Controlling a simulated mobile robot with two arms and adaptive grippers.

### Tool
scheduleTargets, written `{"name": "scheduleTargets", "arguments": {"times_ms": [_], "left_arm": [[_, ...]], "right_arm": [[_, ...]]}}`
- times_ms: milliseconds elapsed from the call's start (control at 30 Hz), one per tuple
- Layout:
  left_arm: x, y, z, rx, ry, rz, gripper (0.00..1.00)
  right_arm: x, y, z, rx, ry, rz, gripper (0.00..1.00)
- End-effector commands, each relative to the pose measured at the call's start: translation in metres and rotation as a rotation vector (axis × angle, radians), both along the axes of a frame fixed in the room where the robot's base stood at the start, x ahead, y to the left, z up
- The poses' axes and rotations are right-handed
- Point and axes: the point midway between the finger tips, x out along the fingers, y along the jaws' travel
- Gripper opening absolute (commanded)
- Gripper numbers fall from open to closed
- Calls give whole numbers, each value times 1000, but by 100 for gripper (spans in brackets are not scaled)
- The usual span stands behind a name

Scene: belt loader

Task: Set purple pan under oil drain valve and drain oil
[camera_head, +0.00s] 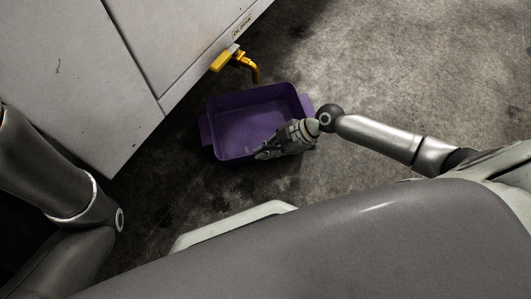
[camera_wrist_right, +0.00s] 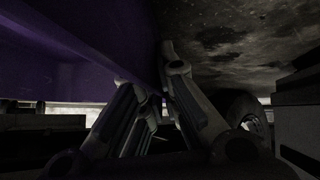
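The purple pan (camera_head: 238,128) lies on the floor, open side up, below the oil drain valve in the head view. The yellow valve has a handle (camera_head: 221,60) and a bent spout (camera_head: 256,75) whose tip shows just beyond the pan's far rim. My right gripper (camera_head: 262,153) is at the pan's near right side, overlapping the near wall. In the right wrist view, the gripper (camera_wrist_right: 150,75) has its two fingers apart, with the purple wall (camera_wrist_right: 80,50) beside and between them; contact is unclear. My left gripper is out of view.
The grey machine cabinet (camera_head: 75,75) stands at the upper left, with a labelled lower edge (camera_head: 242,27) beside the valve. Stained concrete floor (camera_head: 400,60) is free to the right of the pan.

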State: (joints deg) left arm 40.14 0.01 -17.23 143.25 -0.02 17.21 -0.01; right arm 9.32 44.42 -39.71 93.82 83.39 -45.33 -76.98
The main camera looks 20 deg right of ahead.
Motion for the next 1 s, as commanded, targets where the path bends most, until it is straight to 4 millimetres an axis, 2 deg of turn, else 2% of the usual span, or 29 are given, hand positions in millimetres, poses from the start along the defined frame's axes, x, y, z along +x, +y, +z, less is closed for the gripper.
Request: {"name": "scheduleTargets", "arguments": {"times_ms": [267,467,500,833,1000], "left_arm": [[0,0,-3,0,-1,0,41],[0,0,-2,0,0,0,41],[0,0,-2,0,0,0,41],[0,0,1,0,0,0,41],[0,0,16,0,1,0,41]], "right_arm": [[1,0,-1,1,-4,0,0],[0,0,-1,0,0,0,25],[0,0,-1,0,0,0,27],[0,0,1,0,-1,1,27],[-5,-14,19,-3,0,0,27]]}}
